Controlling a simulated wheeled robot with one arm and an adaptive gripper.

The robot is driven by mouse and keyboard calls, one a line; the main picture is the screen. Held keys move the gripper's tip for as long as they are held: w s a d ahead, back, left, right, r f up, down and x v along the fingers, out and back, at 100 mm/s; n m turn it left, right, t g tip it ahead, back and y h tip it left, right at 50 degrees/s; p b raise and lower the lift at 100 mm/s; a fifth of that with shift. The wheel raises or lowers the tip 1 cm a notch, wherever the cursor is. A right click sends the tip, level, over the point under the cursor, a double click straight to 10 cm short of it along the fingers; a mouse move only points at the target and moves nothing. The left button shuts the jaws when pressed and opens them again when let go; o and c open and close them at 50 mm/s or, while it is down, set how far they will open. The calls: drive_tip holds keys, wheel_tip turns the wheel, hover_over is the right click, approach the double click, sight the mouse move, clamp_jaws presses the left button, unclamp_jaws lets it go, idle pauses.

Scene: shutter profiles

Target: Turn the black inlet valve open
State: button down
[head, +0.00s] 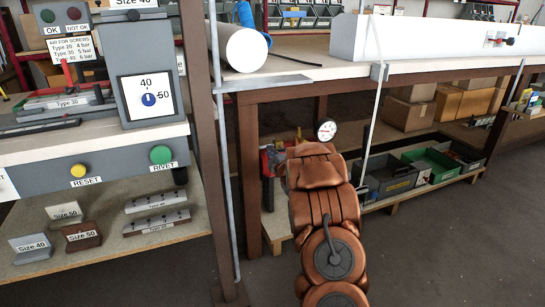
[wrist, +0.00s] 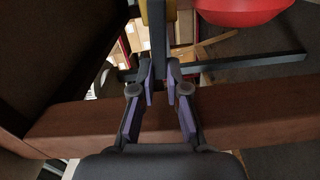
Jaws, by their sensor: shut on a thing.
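In the wrist view my gripper (wrist: 160,78) has its purple-padded fingers closed around the end of a dark, narrow bar (wrist: 158,38), which looks like the handle of the black inlet valve. A yellow part (wrist: 143,12) shows beside the bar at the top edge. In the head view my copper-coloured arm reaches under the workbench and hides my gripper and the valve. A red unit (head: 270,160) with dark parts shows just left of the arm, and a white round gauge (head: 326,131) shows above it. How far the valve is turned cannot be told.
A brown beam (wrist: 75,128) crosses behind the fingers in the wrist view. A dark bar (wrist: 255,63) and a red rounded object (wrist: 235,10) are to the right. The workbench top (head: 300,72) is above my arm; a low shelf with bins (head: 432,166) is at right.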

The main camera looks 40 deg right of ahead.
drive_tip(key=shift+f+n+b, duration=0.55)
drive_tip(key=shift+n, duration=0.15)
drive_tip(key=c, duration=1.2)
unclamp_jaws()
drive_tip(key=shift+r, duration=0.1)
drive_tip(key=shift+o, duration=0.2)
drive_tip(key=v, duration=1.2)
